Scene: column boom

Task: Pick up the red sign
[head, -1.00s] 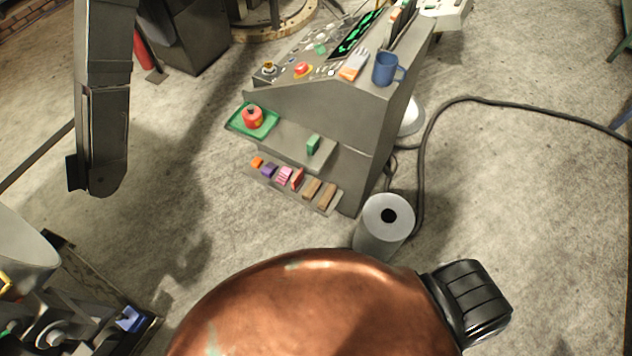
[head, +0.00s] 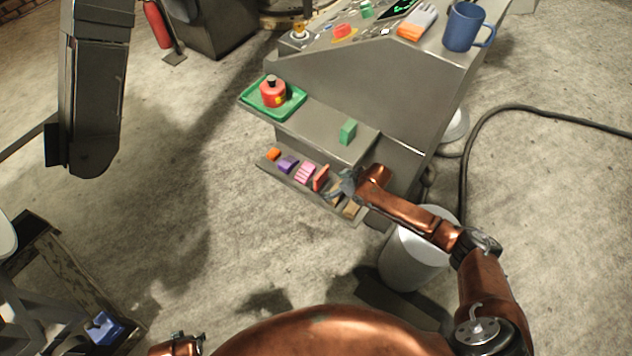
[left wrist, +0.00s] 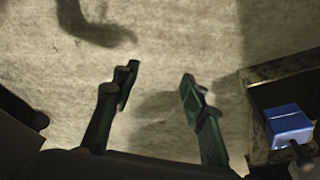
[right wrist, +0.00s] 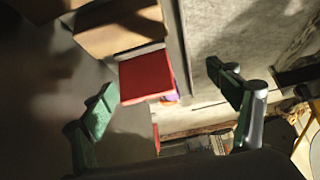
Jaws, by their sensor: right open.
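The red sign (head: 321,177) stands in a row of small blocks on the low front shelf of the grey console. In the right wrist view it shows as a flat red face (right wrist: 146,76), between and beyond my fingers. My right gripper (head: 343,186) is open and empty, just to the right of the sign in the head view, and hides part of the wooden blocks. In its own wrist view, the fingers (right wrist: 162,86) are apart. My left gripper (left wrist: 160,84) is open and empty over bare floor.
Orange (head: 273,154), purple (head: 287,164) and pink (head: 305,173) blocks stand left of the sign. Above are a green tray (head: 292,106) with a red can (head: 273,92), and a green block (head: 347,131). A grey cylinder (head: 410,262) stands right, near my right arm.

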